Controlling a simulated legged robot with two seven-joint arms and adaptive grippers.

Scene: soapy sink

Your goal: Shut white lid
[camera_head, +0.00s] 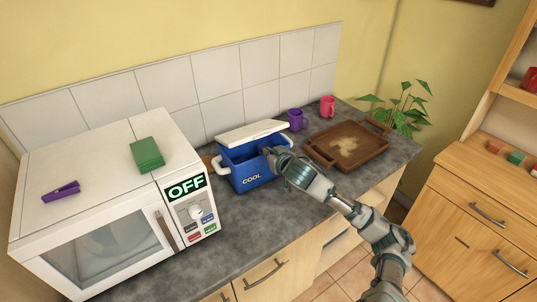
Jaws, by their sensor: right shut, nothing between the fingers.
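A blue cooler box (254,180) marked COOL stands on the grey counter. Its white lid (251,133) is up at the back, so the blue inside shows. White handles are on its sides. My right gripper (270,153) is at the right side of the cooler's opening, near the rim and in front of the lid's right part. It is shut and holds nothing. Whether it touches the cooler cannot be told. The gripper hides the cooler's right side. My left gripper is not in view.
A white microwave (95,225) reading OFF stands left of the cooler, with a green block (147,153) and a purple object (61,191) on top. A brown tray (371,151), purple mug (297,119) and pink mug (327,106) are right of it. A tiled wall (217,83) is behind.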

